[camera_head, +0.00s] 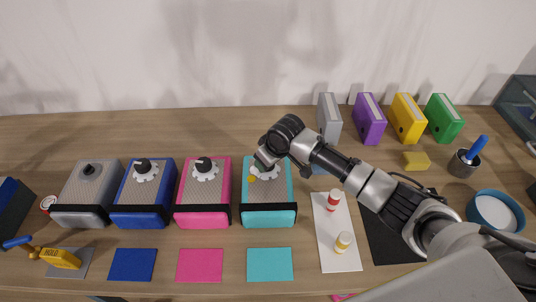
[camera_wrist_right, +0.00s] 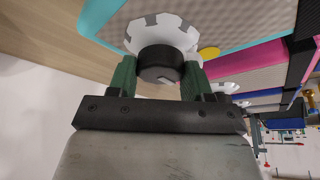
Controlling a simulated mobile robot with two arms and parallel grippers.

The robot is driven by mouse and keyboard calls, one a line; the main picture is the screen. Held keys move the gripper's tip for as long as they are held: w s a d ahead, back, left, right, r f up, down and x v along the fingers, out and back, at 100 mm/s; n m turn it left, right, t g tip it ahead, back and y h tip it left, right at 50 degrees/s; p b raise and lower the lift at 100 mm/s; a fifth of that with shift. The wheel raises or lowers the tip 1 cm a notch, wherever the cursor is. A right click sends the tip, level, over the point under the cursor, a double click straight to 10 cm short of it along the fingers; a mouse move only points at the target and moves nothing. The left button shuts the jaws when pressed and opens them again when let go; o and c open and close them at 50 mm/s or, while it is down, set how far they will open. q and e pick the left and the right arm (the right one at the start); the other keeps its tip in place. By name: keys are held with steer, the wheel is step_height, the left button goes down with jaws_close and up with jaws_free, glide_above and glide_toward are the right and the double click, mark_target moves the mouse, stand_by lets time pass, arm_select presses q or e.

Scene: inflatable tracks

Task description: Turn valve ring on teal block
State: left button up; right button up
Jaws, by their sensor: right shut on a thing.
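The teal block (camera_head: 269,210) is the rightmost in the row of blocks, with a grey patterned top. Its valve has a white notched ring (camera_wrist_right: 131,35) and a black round cap (camera_wrist_right: 160,62). A yellow disc (camera_wrist_right: 208,53) lies beside the ring on the block's top; it also shows in the head view (camera_head: 251,179). My right gripper (camera_wrist_right: 158,74) is at the valve, its green fingers on both sides of the black cap and shut on it. In the head view my right gripper (camera_head: 264,160) hides part of the ring. My left gripper is not in view.
Flat colour cards lie in front. Several binders stand behind.

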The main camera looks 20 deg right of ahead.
stand_by(0.5)
steer(key=o, duration=0.9)
steer(key=shift+r, duration=0.15)
steer(key=b+v, duration=0.1)
steer(key=v, duration=0.9)
steer(key=shift+s+a+r, duration=0.1)
steer(key=shift+s+r, duration=0.05)
steer(key=shift+r, duration=0.15)
steer(key=shift+f, duration=0.1)
